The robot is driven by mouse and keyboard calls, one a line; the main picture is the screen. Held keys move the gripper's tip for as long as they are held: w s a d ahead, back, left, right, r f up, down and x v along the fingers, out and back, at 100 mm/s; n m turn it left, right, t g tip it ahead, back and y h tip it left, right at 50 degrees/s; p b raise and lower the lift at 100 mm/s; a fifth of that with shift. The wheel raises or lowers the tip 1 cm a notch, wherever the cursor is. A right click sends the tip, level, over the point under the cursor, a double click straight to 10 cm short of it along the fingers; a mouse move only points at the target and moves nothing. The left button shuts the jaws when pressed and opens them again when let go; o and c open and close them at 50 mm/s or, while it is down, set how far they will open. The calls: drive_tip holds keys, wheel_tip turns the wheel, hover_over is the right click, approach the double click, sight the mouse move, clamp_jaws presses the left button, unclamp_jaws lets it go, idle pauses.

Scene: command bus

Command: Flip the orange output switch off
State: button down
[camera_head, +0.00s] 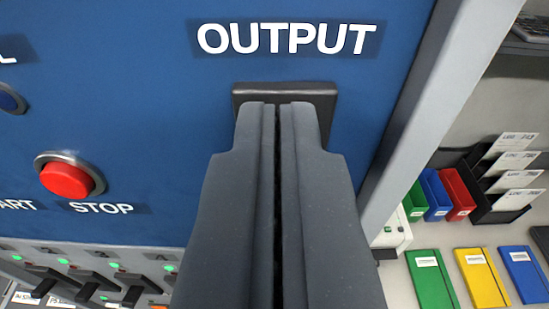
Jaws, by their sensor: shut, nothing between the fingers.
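The black base plate (323,97) of the output switch sits on the blue panel, under the white OUTPUT label (287,38). My gripper (276,108) is shut and empty, pointing at the plate. Its fingertips overlap the plate in the picture; whether they touch it I cannot tell. The orange switch lever is not visible, and my fingers cover the area below the plate.
Small black switches (93,286) with green lights line the lower left. A grey frame post (425,110) stands right of the panel. Colored binders (481,278) lie beyond it.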

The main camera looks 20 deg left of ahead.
drive_tip(key=shift+d+f+b, duration=0.1)
drive_tip(key=shift+f+b, duration=0.15)
drive_tip(key=shift+b, duration=0.6)
